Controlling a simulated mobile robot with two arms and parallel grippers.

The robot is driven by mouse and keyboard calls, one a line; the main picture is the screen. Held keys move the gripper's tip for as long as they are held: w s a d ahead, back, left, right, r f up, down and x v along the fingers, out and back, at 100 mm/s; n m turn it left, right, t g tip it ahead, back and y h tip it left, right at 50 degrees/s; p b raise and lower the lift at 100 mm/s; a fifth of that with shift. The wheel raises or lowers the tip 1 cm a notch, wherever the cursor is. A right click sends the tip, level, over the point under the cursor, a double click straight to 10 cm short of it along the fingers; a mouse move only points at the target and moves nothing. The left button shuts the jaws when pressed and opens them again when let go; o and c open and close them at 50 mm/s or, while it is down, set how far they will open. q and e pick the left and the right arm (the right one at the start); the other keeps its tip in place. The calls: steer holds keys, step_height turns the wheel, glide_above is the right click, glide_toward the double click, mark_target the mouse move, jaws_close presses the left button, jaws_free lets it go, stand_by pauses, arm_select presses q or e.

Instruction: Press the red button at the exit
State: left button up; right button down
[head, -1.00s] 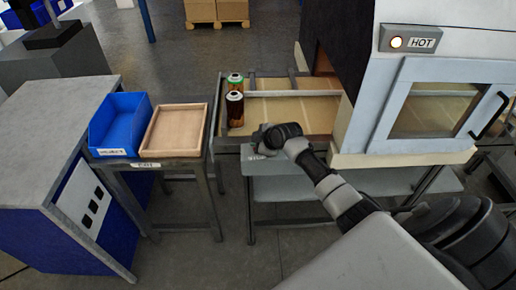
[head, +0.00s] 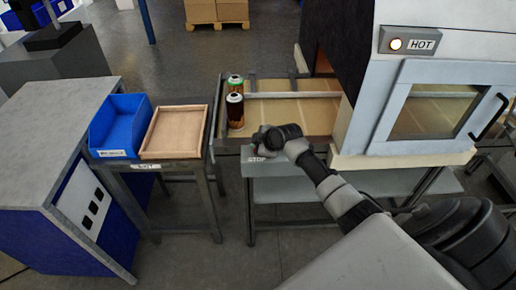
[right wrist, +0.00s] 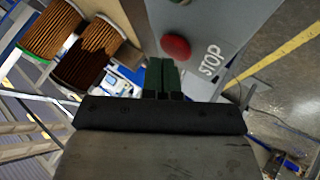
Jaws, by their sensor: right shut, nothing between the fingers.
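The red button (right wrist: 176,47) shows in the right wrist view as a round cap on a grey box beside the word STOP. My right gripper (right wrist: 163,75) is shut and empty. Its dark fingertips are close to the button in that picture, just below and left of it; I cannot tell whether they touch. In the head view my right gripper (head: 264,138) is over the grey STOP box (head: 280,160) at the front of the conveyor exit, and it hides most of the button. My left gripper is not in view.
Two filter cartridges (head: 235,110) stand at the left end of the conveyor (head: 290,112). A blue bin (head: 118,122) and a shallow wooden tray (head: 146,152) sit to the left. The oven (head: 440,105) stands at the right with a lit HOT lamp. Open floor lies in front.

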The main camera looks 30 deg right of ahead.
steer(key=shift+r, duration=0.5)
step_height(320, 180, up, 5)
steer(key=p, duration=0.4)
steer(key=shift+p, duration=0.4)
stand_by(0.4)
